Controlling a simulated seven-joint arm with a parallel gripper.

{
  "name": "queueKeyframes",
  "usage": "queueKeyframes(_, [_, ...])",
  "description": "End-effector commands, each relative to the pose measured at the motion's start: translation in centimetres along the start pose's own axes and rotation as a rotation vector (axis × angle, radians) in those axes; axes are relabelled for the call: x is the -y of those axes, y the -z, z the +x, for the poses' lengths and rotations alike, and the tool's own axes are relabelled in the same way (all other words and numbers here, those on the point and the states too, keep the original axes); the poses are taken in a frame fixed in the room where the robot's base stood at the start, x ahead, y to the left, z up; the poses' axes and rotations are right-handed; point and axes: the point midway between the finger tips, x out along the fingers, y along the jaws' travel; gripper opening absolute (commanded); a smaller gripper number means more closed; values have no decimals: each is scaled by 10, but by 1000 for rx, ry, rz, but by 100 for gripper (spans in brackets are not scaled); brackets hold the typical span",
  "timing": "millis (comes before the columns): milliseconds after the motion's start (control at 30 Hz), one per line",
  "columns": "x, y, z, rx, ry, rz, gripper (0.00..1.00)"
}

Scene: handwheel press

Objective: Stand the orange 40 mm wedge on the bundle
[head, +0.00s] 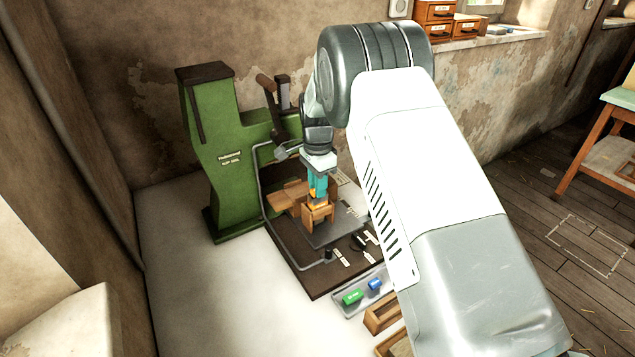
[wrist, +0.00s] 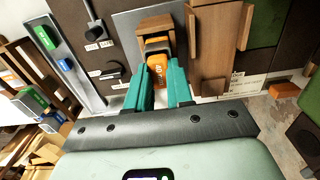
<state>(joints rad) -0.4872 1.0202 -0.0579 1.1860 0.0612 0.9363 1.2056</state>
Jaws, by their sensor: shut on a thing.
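The orange wedge (wrist: 157,70), marked 40, is between the teal fingers of my gripper (wrist: 158,60), which is shut on it. In the head view my gripper (head: 318,183) points down over the press bed, with a little of the wedge (head: 316,206) showing below the fingers. A wooden block (wrist: 155,24) is just beyond the wedge, and wooden pieces also show around it in the head view (head: 318,216). I cannot tell which wood makes up the bundle, or whether the wedge touches it. The wedge's underside is hidden.
The green press (head: 222,150) stands left of my gripper, with a bent grey rod (head: 262,195) curving around the bed. A larger wooden piece (wrist: 215,50) is close to the right finger. A tray (head: 362,291) holds green (head: 352,297) and blue (head: 374,284) pieces. The white tabletop is clear at left.

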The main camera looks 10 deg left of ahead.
Motion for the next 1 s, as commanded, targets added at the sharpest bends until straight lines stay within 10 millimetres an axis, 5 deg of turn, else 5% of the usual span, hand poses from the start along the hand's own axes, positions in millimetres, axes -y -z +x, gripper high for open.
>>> queueKeyframes(433, [0,0,0,1,0,0,0])
queueKeyframes(467, [0,0,0,0,0,0,22])
queueKeyframes(633, [0,0,0,0,0,0,49])
queueKeyframes(1000, [0,0,-5,0,1,0,51])
